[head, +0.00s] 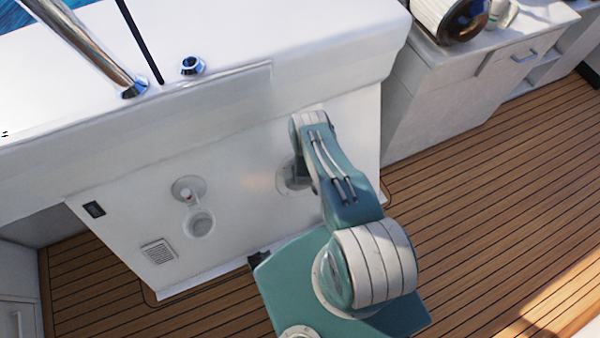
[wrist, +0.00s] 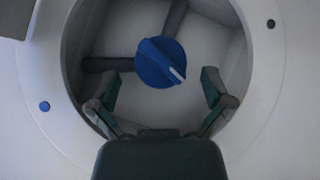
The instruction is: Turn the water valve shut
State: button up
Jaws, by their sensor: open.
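The water valve's blue round knob (wrist: 160,62) shows in the wrist view, inside a round recess. A white mark on the knob points to the lower right. Two dark pipes meet the knob, one from the left and one from the upper right. My gripper (wrist: 160,88) is open and empty, with its two green fingers inside the recess opening, left and right below the knob. The fingers appear apart from the knob; the depth gap is hard to tell. In the head view my arm hides the knob and the gripper.
The recess's pale round rim (wrist: 48,75) surrounds the fingers closely. In the head view the white panel (head: 235,235) also carries a round fitting and cup (head: 200,222) and a vent (head: 158,252). A cabinet (head: 440,105) stands at the right, with wooden deck (head: 490,210) before it.

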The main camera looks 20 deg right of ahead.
jog(key=shift+x, duration=1.35)
jog(key=shift+c, duration=0.3)
jog(key=c, duration=1)
